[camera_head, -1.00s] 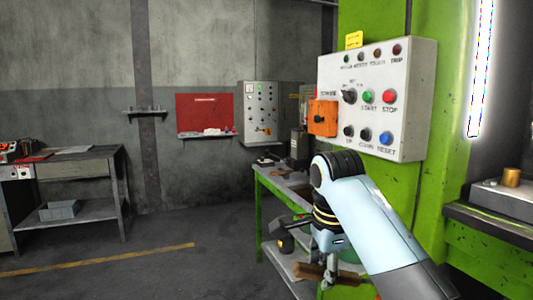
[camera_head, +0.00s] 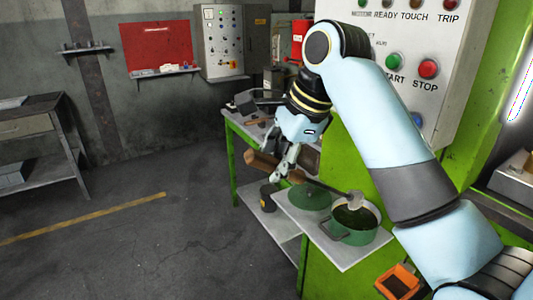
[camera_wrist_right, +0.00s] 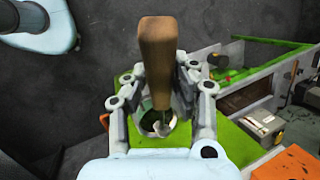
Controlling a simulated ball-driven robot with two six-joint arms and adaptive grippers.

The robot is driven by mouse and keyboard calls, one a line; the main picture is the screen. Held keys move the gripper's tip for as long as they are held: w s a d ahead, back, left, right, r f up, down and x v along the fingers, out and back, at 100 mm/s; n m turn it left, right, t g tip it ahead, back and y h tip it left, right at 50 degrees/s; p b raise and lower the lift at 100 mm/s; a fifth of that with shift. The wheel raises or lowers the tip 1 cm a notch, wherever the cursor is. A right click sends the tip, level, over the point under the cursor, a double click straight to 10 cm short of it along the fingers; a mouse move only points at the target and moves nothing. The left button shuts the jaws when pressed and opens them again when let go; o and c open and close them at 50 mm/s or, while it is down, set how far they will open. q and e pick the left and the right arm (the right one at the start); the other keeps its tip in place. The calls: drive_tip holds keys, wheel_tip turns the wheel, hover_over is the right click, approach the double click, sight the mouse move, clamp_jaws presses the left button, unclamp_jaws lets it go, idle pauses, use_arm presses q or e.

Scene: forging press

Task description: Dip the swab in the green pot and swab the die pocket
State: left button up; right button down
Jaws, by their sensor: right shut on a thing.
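My right gripper (camera_head: 288,163) is shut on the swab's brown wooden handle (camera_head: 262,160). The handle also shows between the fingers in the right wrist view (camera_wrist_right: 157,60). The swab's thin rod runs right from the gripper to a pale head (camera_head: 356,199), which is over or at the opening of the green pot (camera_head: 352,235). I cannot tell whether the head touches the dark contents. The pot stands on a grey side shelf (camera_head: 342,254). The die pocket is not visible, and my left gripper is not in view.
A green lid (camera_head: 312,196) lies left of the pot. The press control panel (camera_head: 440,45) stands close behind my right arm. A green-legged bench (camera_head: 236,125) is behind the gripper. The floor at left is clear.

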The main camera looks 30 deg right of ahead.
drive_tip(key=d+f, duration=0.2)
drive_tip(key=d, duration=0.1)
drive_tip(key=shift+w+d+f, duration=0.1)
drive_tip(key=shift+w, duration=0.1)
use_arm(q)
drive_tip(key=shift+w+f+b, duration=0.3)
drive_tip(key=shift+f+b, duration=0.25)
drive_tip(key=shift+b, duration=0.05)
use_arm(e)
drive_tip(key=f, duration=0.5)
drive_tip(key=shift+d+f, duration=0.3)
drive_tip(key=shift+f, duration=0.05)
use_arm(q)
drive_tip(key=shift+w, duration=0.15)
use_arm(e)
drive_tip(key=shift+f, duration=0.4)
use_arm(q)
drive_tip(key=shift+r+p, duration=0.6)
use_arm(e)
drive_tip(key=shift+f, duration=0.1)
idle(1.5)
drive_tip(key=shift+r, duration=3.9)
